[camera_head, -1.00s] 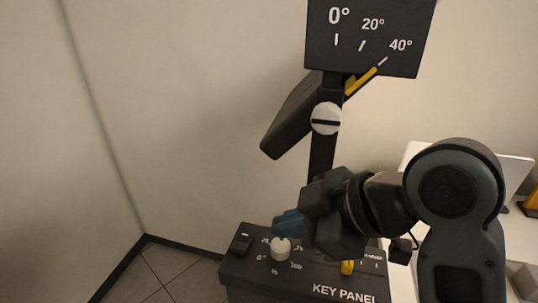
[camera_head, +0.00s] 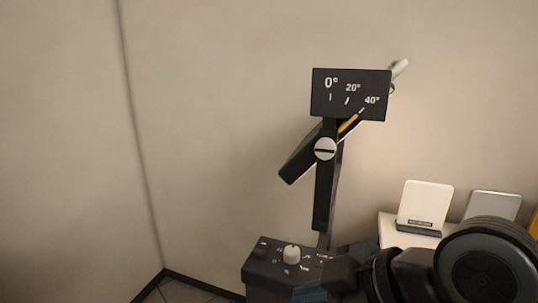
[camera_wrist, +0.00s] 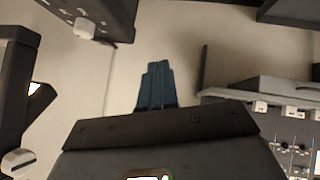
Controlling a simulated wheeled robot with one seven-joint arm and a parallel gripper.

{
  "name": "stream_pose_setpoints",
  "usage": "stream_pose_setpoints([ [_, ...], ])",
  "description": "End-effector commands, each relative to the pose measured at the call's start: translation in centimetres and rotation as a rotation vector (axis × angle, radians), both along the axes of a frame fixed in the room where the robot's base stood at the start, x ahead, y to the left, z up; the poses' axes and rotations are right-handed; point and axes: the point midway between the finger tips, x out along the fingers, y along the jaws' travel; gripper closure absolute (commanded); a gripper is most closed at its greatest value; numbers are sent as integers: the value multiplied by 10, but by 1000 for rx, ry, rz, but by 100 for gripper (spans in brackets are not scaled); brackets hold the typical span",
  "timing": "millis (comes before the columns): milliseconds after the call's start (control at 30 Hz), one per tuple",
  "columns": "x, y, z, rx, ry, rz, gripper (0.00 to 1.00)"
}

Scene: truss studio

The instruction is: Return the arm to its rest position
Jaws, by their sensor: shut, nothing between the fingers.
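My gripper (camera_wrist: 157,84) shows in the wrist view with its blue fingers shut together and nothing between them. In the head view my gripper (camera_head: 310,291) is low in the picture, in front of the control box (camera_head: 262,271), and partly cut off by the bottom edge. The box bears a white knob (camera_head: 291,254), which also shows in the wrist view (camera_wrist: 84,28). My gripper looks apart from the knob. My dark arm fills the bottom right of the head view.
A black post (camera_head: 325,190) carries a tilted panel, a yellow pointer (camera_head: 348,124) near 40° and an angle sign (camera_head: 350,95). A panel with switches (camera_wrist: 296,148) shows in the wrist view. Bare wall lies left.

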Motion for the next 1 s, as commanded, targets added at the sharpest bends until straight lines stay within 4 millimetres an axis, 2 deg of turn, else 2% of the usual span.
stream_pose_setpoints([
  [367, -4, 2, -20, 84, 19, -97, 100],
  [567, -10, 1, -38, 158, 35, -192, 100],
  [767, -22, -6, -66, 253, 56, -342, 100],
  [1000, -59, -31, -113, 388, 65, -616, 100],
])
